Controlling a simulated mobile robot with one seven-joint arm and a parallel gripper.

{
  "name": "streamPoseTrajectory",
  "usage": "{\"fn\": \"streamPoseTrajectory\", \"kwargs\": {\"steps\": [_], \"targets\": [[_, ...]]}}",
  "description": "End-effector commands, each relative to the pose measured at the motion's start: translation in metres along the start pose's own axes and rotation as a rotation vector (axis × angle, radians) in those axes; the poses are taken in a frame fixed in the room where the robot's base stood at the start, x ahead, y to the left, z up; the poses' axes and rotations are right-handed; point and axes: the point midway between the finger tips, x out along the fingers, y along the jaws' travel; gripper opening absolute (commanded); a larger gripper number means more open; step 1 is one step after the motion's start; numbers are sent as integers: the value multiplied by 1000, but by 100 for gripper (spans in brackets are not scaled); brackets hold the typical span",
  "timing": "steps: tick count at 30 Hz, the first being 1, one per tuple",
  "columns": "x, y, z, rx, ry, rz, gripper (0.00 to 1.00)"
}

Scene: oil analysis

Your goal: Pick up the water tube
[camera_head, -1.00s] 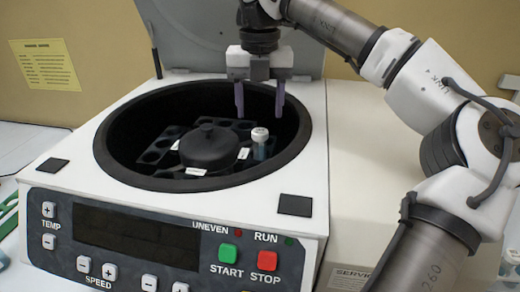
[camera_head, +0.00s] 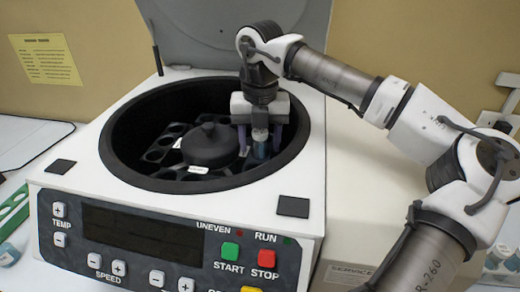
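A tube with a white cap and bluish body (camera_head: 261,148) stands in a slot on the right side of the black rotor inside the open centrifuge (camera_head: 310,200). My gripper (camera_head: 259,144) is lowered into the bowl, with one purple-grey finger on each side of the tube's cap. The fingers are spread; a small gap seems to show between them and the tube, though contact is hard to judge. The gripper body hides the top of the cap. The tube's lower part is hidden in the rotor.
The black rotor (camera_head: 209,147) has a round central knob and several slots, some with white labels. The bowl's rim surrounds my gripper closely on the right. The raised grey lid (camera_head: 190,30) stands behind. A green rack (camera_head: 12,205) lies at far left.

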Motion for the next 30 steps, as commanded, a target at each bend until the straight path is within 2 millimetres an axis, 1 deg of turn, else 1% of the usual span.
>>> {"fn": "streamPoseTrajectory", "kwargs": {"steps": [1, 10, 17, 22, 26, 30], "targets": [[0, 0, 0, 0, 0, 0, 47], [0, 0, 0, 0, 0, 0, 8], [-1, 0, 0, 0, 0, -1, 8], [-8, 0, 0, 0, -1, -3, 8], [-22, 0, 1, 0, -3, -1, 8], [-47, 0, 1, 2, -5, -2, 8]]}}
